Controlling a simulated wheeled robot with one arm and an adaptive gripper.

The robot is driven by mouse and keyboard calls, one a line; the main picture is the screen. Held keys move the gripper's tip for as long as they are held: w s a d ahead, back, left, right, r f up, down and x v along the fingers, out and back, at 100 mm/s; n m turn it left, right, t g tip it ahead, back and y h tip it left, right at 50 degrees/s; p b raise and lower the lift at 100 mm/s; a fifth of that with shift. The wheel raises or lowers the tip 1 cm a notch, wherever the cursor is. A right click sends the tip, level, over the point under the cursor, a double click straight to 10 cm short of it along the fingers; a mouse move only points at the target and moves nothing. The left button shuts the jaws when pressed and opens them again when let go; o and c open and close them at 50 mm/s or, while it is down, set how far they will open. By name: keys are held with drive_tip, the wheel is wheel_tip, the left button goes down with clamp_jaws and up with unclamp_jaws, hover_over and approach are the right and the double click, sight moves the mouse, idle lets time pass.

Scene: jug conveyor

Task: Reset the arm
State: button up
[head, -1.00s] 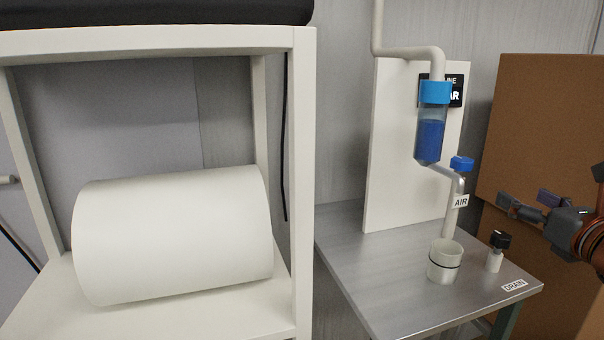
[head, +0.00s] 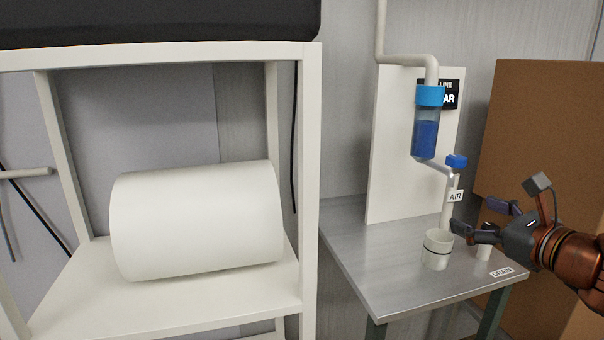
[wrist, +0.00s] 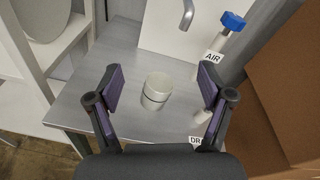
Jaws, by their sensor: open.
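My gripper (head: 484,218) is at the right of the head view, above the right part of the metal table, with its fingers pointing left. In the wrist view my gripper (wrist: 160,92) has its two fingers wide apart, with nothing between the pads. A white cup with a dark ring (head: 437,250) stands upright on the table. It also shows in the wrist view (wrist: 156,90), beyond and below the open fingers. In the head view the gripper is near the cup; I cannot tell the exact gap.
A metal table (head: 380,285) carries a white panel (head: 395,150). A blue-filled filter (head: 426,135) and a blue valve handle (head: 456,161) sit above the cup. A white shelf holds a white cylinder (head: 200,220). A brown board (head: 540,150) stands at the right.

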drive_tip(key=s+a+f+n+g+y+p, duration=0.1)
drive_tip(key=s+a+f+n+g+p, duration=0.2)
drive_tip(key=a+n, duration=0.35)
drive_tip(key=s+a+f+n+g+y, duration=0.1)
drive_tip(key=s+a+f+n+g, duration=0.3)
drive_tip(key=a, duration=0.4)
drive_tip(key=s+a+f+n+g+y+p, duration=0.1)
drive_tip(key=s+a+f+n+g+p, duration=0.2)
drive_tip(key=a+n, duration=0.4)
drive_tip(key=s+d+f+n+g+h+p, duration=0.1)
drive_tip(key=s+d+f+n+g+h, duration=0.2)
drive_tip(key=s+n, duration=0.3)
drive_tip(key=s+d+f+n+g+h+p, duration=0.1)
drive_tip(key=s+d+f+n+g+h, duration=0.2)
drive_tip(key=s, duration=0.8)
drive_tip(key=d+n+g+h, duration=0.1)
drive_tip(key=n, duration=0.1)
drive_tip(key=shift+f+n+g+p, duration=0.25)
drive_tip(key=shift+n+g+p, duration=0.05)
drive_tip(key=shift+n+p, duration=0.1)
drive_tip(key=shift+s, duration=0.1)
